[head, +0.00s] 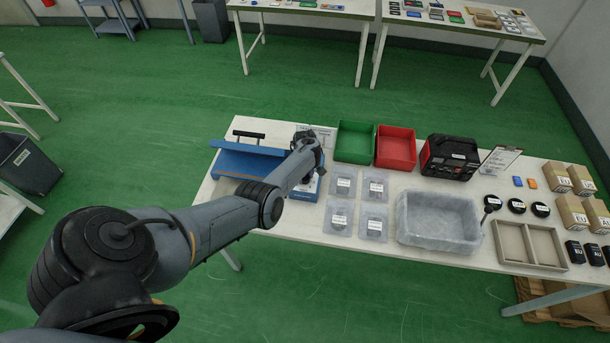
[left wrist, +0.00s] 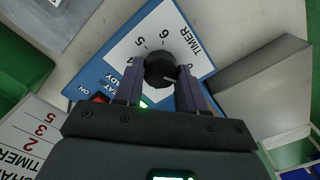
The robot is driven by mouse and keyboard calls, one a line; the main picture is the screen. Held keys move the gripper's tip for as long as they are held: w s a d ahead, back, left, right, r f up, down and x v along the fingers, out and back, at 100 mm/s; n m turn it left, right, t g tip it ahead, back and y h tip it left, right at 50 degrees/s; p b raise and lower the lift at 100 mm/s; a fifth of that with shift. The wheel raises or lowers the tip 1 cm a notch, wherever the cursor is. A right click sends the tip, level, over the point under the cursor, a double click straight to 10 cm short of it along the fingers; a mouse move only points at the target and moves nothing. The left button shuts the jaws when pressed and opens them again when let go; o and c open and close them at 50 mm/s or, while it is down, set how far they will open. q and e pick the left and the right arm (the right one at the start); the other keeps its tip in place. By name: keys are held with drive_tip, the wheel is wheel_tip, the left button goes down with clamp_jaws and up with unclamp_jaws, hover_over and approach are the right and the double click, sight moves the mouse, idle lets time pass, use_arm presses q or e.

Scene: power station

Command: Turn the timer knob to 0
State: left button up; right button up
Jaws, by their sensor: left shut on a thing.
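The round black timer knob (left wrist: 160,69) sits on a white dial panel (left wrist: 128,50) marked TIMER on a blue device (left wrist: 90,78), seen in the left wrist view. A light pointer line on the knob faces the right finger; the exact mark it meets is hard to tell. My left gripper (left wrist: 159,88) is shut on the knob, one finger on each side. In the head view the blue device (head: 262,163) is at the table's left end, with my left gripper (head: 307,150) over its right side, hiding the knob. My right gripper is out of view.
A red switch (left wrist: 98,98) is by the left finger. On the table (head: 350,247), a green bin (head: 355,142), a red bin (head: 396,148) and clear bags (head: 343,182) are right of the device. A grey tray (head: 438,238) stands farther right.

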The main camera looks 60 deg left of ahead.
use_arm(q)
drive_tip(key=shift+n, duration=1.5)
drive_tip(key=o, duration=1.1)
drive_tip(key=shift+c, duration=0.2)
